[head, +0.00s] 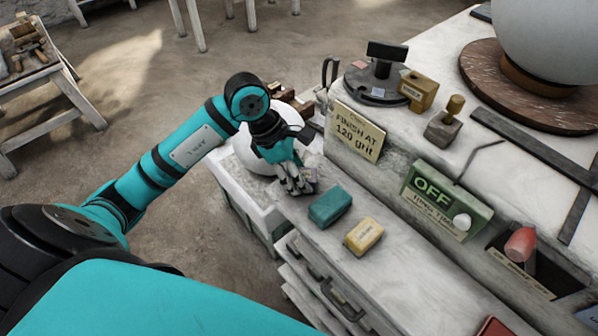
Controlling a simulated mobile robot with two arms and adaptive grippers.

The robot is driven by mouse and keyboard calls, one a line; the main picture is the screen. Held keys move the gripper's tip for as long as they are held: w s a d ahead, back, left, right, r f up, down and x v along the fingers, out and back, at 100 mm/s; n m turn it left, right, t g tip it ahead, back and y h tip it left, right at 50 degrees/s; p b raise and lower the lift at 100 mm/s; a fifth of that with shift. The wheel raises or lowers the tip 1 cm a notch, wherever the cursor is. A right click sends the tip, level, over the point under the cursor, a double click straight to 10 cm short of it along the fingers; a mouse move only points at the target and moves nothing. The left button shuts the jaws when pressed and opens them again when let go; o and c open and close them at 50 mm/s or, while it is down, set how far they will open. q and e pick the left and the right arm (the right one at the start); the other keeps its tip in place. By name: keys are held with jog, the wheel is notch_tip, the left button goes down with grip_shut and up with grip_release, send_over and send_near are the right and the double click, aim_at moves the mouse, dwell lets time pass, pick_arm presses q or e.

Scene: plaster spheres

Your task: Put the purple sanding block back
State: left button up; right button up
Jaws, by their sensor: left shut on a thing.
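My left gripper (296,185) reaches down to the far end of the pale ledge. It is shut on a small block, of which only a dull purple-grey edge (311,186) shows; the fingers hide the rest. I cannot tell whether this block touches the ledge. A teal block (330,206) and a yellow block (364,236) lie in a row on the ledge, to the right of and nearer than the gripper. My right gripper is not in view.
A white sphere (252,158) stands just behind my left gripper. A "FINISH AT 120 grit" sign (358,130) and a green "OFF" box (446,199) line the step beside the ledge. Drawers with dark handles (343,299) are below. A large sphere (556,38) stands at the upper right.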

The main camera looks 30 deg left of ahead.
pick_arm(q)
jog(key=shift+f, duration=0.2)
jog(key=o, duration=1.2)
jog(key=shift+o, duration=0.2)
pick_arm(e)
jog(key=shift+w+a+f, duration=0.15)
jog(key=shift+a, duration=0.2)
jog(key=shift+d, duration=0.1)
